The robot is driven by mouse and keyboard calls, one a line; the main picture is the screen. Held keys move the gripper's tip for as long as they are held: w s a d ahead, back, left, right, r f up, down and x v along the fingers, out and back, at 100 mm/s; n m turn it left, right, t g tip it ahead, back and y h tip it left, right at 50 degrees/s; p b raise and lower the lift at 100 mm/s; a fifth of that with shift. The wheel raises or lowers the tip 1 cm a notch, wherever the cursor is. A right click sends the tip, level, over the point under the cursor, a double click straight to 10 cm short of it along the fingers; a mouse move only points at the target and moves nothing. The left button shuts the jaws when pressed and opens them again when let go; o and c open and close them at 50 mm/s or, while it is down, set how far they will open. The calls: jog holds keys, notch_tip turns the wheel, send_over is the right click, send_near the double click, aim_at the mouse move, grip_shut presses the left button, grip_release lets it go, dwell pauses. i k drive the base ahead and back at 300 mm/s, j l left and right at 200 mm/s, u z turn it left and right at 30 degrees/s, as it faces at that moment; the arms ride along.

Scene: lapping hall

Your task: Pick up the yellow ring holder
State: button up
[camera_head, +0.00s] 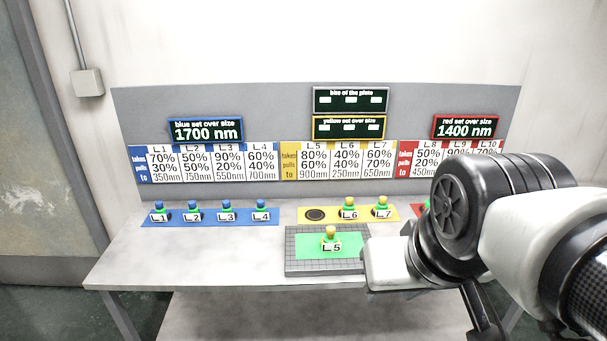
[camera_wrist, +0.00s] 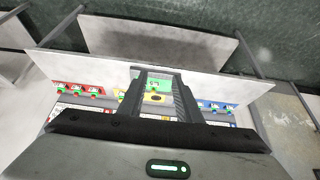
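Several holders with green bases and coloured tops stand on the table. A yellow-topped one labelled L5 (camera_head: 331,237) stands upright on a green plate (camera_head: 304,246) on a grey gridded block (camera_head: 300,265). Yellow-topped L6 (camera_head: 349,208) and L7 (camera_head: 382,207) stand on the yellow mat (camera_head: 333,216), beside an empty black round spot (camera_head: 315,214). In the wrist view, my gripper (camera_wrist: 158,73) has its two fingers apart, with the green plate (camera_wrist: 163,78) and yellow mat (camera_wrist: 154,98) seen between them. I see no contact. In the head view my arm hides the fingertips.
Blue-topped holders stand on a blue mat (camera_head: 210,218) at left. My arm covers most of the red mat (camera_head: 416,210) at right. A grey board (camera_head: 150,105) with label cards and displays stands behind. The table's front left is clear (camera_head: 200,255).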

aim_at(329, 243)
jog(key=i, duration=1.1)
